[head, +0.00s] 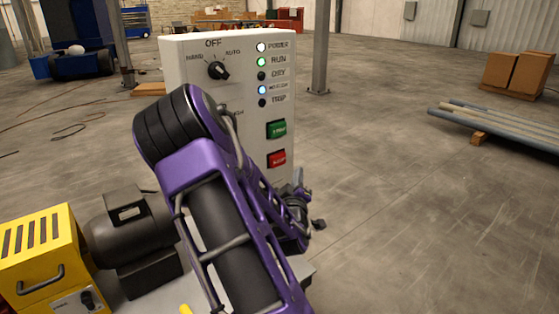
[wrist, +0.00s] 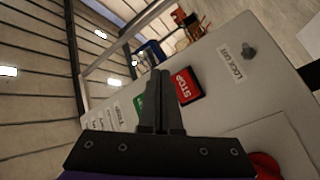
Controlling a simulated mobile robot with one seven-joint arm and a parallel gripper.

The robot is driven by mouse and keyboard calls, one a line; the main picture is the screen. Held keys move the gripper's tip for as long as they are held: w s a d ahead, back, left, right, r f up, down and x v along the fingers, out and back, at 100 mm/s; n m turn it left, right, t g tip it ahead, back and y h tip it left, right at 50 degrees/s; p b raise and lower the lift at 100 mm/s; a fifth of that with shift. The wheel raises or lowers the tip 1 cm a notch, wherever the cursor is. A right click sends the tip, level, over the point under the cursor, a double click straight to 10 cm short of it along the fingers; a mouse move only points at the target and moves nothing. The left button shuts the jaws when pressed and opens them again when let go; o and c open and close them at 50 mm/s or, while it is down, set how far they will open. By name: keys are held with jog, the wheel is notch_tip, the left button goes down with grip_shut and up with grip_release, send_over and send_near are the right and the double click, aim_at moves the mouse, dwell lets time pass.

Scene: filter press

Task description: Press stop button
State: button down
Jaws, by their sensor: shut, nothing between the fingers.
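The red stop button (head: 277,159) is on the front of a pale control panel (head: 205,65), below a green button (head: 276,129). In the wrist view the stop button (wrist: 189,86) reads "STOP" and lies just right of my gripper (wrist: 160,74). My gripper is shut and empty, its fingertips over the panel between the green button (wrist: 140,103) and the stop button. The fingers hide part of the green button. I cannot tell whether the fingertips touch the panel. In the head view my arm covers the panel's lower left.
The panel's power lamp (head: 261,47), green run lamp (head: 261,62) and a blue lamp (head: 262,90) are lit. A selector knob (head: 218,71) is above. In the wrist view a red rounded part (wrist: 265,165) shows at the lower right. A motor (head: 130,228) and yellow box (head: 40,255) stand left.

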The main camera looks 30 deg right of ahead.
aim_at(282, 159)
jog(key=shift+w+a, duration=0.2)
jog(key=shift+w, duration=2.65)
jog(key=shift+w+f+b, duration=0.1)
jog(key=shift+w+b, duration=0.05)
jog(key=shift+b, duration=0.2)
jog(key=shift+w, duration=0.25)
jog(key=shift+w+a+b, duration=0.1)
jog(key=shift+w+b, duration=0.25)
jog(key=shift+w, duration=0.3)
jog(key=shift+s, duration=0.1)
dwell(0.4)
jog(key=shift+s, duration=0.95)
jog(key=shift+s, duration=0.1)
jog(key=shift+s+d+b, duration=0.15)
jog(key=shift+s+b, duration=0.2)
jog(key=shift+s, duration=0.9)
jog(key=shift+s+d+b, duration=0.1)
jog(key=shift+s+b, duration=0.2)
jog(key=shift+s, duration=0.9)
